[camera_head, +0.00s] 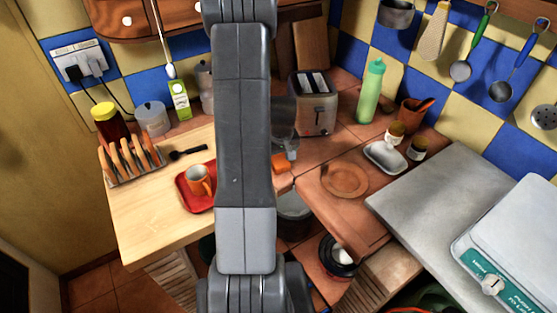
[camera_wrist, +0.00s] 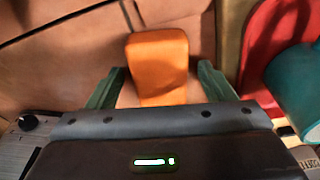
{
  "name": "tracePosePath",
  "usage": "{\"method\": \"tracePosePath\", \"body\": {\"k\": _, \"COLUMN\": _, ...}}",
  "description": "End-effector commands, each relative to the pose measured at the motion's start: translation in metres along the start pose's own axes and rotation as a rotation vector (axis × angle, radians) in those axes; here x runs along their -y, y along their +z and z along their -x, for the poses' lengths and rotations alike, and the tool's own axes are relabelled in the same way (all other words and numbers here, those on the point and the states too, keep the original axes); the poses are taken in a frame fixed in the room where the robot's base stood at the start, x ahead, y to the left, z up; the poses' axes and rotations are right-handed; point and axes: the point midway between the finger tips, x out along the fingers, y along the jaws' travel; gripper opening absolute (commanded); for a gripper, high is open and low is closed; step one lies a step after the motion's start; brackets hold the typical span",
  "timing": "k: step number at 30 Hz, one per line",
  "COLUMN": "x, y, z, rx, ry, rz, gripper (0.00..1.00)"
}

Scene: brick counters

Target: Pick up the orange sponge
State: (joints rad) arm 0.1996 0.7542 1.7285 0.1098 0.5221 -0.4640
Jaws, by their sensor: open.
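The orange sponge (camera_wrist: 158,62) stands out in the wrist view between the two green fingers of my gripper (camera_wrist: 160,84). The fingers are apart, one on each side of the sponge, with a gap on both sides. The sponge's near end is hidden behind the gripper body. In the head view the sponge (camera_head: 281,163) shows as a small orange patch on the brown tiled counter, right of my arm. My arm hides most of my gripper there.
The toaster (camera_head: 314,105) stands behind the sponge. A brown round plate (camera_head: 345,180) lies to the right. In the wrist view a teal rounded thing (camera_wrist: 293,82) is close on the right.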

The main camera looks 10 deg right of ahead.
Motion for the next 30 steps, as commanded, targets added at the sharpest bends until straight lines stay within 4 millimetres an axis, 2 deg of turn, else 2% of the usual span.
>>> {"method": "tracePosePath", "body": {"k": 23, "x": -0.0001, "y": 0.0004, "z": -0.0042, "rx": -0.001, "ry": 0.001, "rz": 0.001, "gripper": 0.75}}
{"method": "tracePosePath", "body": {"k": 26, "x": -0.0001, "y": 0.0003, "z": -0.0034, "rx": -0.001, "ry": 0.000, "rz": 0.001, "gripper": 0.60}}
{"method": "tracePosePath", "body": {"k": 30, "x": -0.0001, "y": 0.0003, "z": -0.0034, "rx": 0.000, "ry": 0.000, "rz": 0.001, "gripper": 0.32}}
